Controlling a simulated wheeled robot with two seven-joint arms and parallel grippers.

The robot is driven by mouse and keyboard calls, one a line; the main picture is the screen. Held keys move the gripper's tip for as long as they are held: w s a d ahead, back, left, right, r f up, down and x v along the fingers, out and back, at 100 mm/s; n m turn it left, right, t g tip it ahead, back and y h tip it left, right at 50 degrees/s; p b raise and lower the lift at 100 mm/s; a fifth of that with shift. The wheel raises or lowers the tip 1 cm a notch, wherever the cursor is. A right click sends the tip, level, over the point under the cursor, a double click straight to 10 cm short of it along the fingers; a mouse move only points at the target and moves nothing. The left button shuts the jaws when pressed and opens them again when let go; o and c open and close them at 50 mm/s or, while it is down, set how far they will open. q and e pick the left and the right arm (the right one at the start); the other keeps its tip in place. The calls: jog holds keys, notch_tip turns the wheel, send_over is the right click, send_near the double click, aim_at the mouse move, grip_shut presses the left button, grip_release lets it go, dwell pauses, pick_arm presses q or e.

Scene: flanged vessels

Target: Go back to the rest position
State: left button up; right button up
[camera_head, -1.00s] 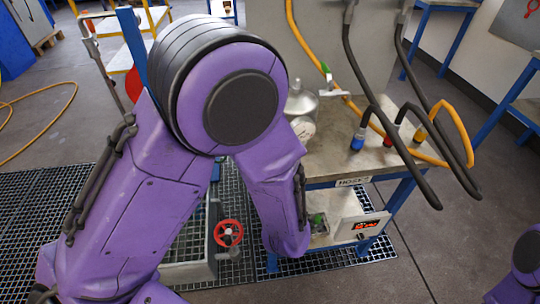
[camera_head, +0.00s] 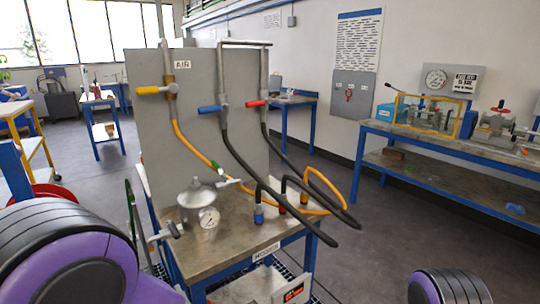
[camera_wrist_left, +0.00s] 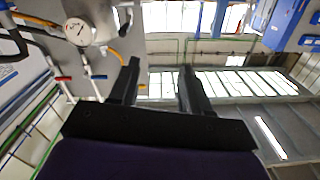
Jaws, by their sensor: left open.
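My left gripper (camera_wrist_left: 155,85) shows in the left wrist view with its two dark fingers apart and nothing between them. It points towards the windows and ceiling, clear of any object. In the head view only purple and black parts of my arms show, at the lower left and lower right. Neither gripper shows there. A metal flanged vessel (camera_head: 200,205) with a round gauge (camera_head: 209,217) stands upright on the hose bench (camera_head: 240,248). The gauge also shows in the left wrist view (camera_wrist_left: 79,31).
A grey panel (camera_head: 150,125) marked AIR carries yellow, blue and red valve handles. Hoses loop out over the bench's right side. A workbench (camera_head: 460,146) with equipment stands along the right wall. Open floor (camera_head: 385,225) lies between the benches.

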pick_arm(q)
jog(key=s+a+f+n+g+h, duration=0.1)
jog(key=s+f+g+h, duration=0.1)
jog(key=f+h, duration=0.35)
jog(key=s+f+g+h, duration=0.1)
jog(key=s+f+h, duration=0.1)
jog(key=f, duration=0.7)
jog(key=s+a+f+g, duration=0.3)
jog(key=s+f, duration=0.4)
jog(key=s, duration=0.3)
jog(key=s+a+f+g, duration=0.4)
jog(key=s+f, duration=0.4)
jog(key=s, duration=0.2)
jog(key=shift+s+a+f+n+g, duration=0.25)
jog(key=shift+a+n+g, duration=0.05)
jog(key=shift+n+g, duration=0.1)
